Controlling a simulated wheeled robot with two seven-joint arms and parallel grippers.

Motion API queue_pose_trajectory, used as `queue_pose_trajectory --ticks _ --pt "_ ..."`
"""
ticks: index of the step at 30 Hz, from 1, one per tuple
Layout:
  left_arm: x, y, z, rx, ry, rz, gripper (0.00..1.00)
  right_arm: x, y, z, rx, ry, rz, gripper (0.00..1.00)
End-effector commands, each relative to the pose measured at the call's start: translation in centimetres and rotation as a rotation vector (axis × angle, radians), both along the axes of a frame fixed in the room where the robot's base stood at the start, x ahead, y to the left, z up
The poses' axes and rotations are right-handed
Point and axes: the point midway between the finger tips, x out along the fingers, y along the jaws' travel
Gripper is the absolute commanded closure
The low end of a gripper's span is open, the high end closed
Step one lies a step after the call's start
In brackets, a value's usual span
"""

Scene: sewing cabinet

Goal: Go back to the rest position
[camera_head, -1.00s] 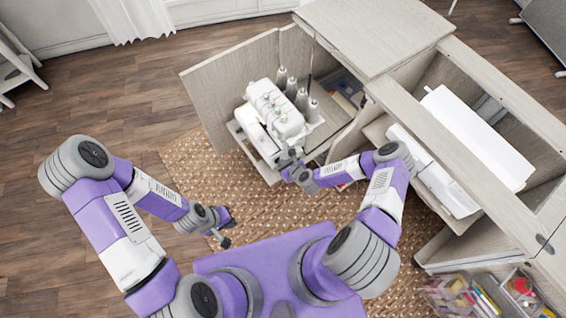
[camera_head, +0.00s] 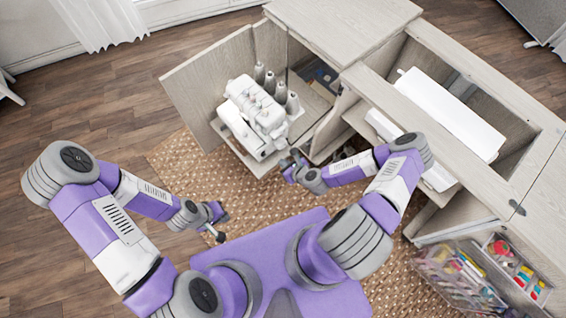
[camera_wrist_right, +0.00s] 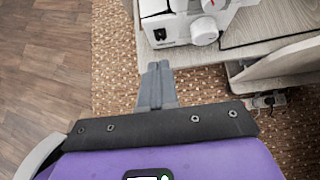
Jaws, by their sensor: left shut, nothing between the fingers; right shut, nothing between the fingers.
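My left gripper (camera_head: 218,222) is shut and empty, above the edge of the woven rug on the left. My right gripper (camera_head: 291,158) is shut and empty, just in front of the white serger sewing machine (camera_head: 254,112) and its shelf. In the right wrist view, the closed fingers (camera_wrist_right: 157,82) point toward the machine's lower body (camera_wrist_right: 188,22), with rug showing around them. They look apart from the machine. The machine stands on a pull-out shelf at the open cabinet (camera_head: 345,30), with several thread cones behind it.
An open cabinet door (camera_head: 205,80) stands left of the machine. A white machine (camera_head: 450,112) sits in the cabinet's right opening. Clear bins with coloured supplies (camera_head: 460,275) are at the lower right. The woven rug (camera_head: 190,155) and wood floor on the left are free.

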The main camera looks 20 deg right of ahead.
Motion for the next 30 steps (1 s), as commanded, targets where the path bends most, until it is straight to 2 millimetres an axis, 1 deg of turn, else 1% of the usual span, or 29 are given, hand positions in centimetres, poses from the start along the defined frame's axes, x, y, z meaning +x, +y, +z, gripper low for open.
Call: queue_pose_trajectory --ticks 11,14,17,20,21,22,26,27,30 --pt "0.0 0.0 0.0 0.0 0.0 0.0 1.0 0.0 0.1 0.0 -0.003 0.0 0.008 1.0" --pt "0.0 0.0 0.0 0.0 0.0 0.0 1.0 -0.3 1.0 0.2 -0.045 -0.001 0.087 1.0" --pt "0.0 0.0 0.1 0.0 0.0 0.0 1.0 -1.3 2.9 0.7 -0.151 -0.01 0.286 1.0" --pt "0.0 0.0 0.2 0.0 0.0 0.0 1.0 -3.1 5.1 1.5 -0.307 -0.036 0.584 1.0" --pt "0.0 0.0 0.3 0.0 0.0 0.0 1.0 -4.0 5.8 1.8 -0.374 -0.052 0.713 1.0" --pt "0.0 0.0 0.3 0.0 0.0 0.0 1.0 -4.6 6.3 2.1 -0.424 -0.068 0.809 1.0" --pt "0.0 0.0 0.4 0.0 0.0 0.0 1.0 -7.3 7.6 3.4 -0.62 -0.144 1.216 1.0" --pt "0.0 0.0 0.5 0.0 0.0 0.0 1.0 -8.1 7.7 3.8 -0.676 -0.174 1.338 1.0" --pt "0.0 0.0 0.6 0.0 0.0 0.0 1.0 -9.8 7.9 5.1 -0.801 -0.254 1.627 1.0"
